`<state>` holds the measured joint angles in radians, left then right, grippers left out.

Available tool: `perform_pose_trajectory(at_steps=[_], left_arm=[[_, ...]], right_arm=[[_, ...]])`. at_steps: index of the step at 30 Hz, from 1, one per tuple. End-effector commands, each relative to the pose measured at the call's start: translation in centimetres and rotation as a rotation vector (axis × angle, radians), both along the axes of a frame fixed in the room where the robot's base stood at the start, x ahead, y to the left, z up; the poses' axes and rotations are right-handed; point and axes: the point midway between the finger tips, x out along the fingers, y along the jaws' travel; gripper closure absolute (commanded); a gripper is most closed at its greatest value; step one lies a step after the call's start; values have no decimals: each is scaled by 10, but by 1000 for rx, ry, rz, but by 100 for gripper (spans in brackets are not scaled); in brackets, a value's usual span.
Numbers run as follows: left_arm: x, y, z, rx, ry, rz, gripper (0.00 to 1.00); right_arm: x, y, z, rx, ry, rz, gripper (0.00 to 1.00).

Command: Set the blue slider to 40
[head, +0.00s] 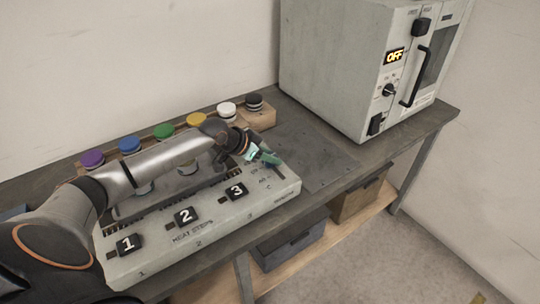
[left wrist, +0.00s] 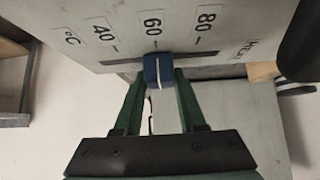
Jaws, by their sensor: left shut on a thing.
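The blue slider (left wrist: 151,72) has a white line on it and sits in a dark slot beside a scale marked 40, 60 and 80 with °C. Its white line is close to the 60 mark, slightly toward 80. My left gripper (left wrist: 159,78) has its green fingers on both sides of the slider, shut on it. In the head view my left gripper (head: 265,156) is over the right end of the pale control panel (head: 215,232), and the slider is hidden there. My right gripper does not show.
Black switches numbered 1 (head: 129,245), 2 (head: 187,216) and 3 (head: 236,191) stand along the panel's front. Several coloured-lid jars line the back. A grey oven (head: 340,75) showing OFF stands at the right. The bench top (head: 325,150) between panel and oven is clear.

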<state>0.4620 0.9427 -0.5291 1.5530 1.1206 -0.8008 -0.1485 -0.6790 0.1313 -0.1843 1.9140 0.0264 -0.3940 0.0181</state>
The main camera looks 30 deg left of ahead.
Motion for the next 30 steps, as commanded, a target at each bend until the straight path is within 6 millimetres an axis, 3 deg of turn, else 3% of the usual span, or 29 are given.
perform_pose_trajectory(at_steps=[1,7,30], left_arm=[[0,0,0,0,0,0,77],[0,0,0,0,0,0,100],[0,0,0,0,1,0,100]], right_arm=[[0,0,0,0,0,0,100],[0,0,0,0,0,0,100],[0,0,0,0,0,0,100]])
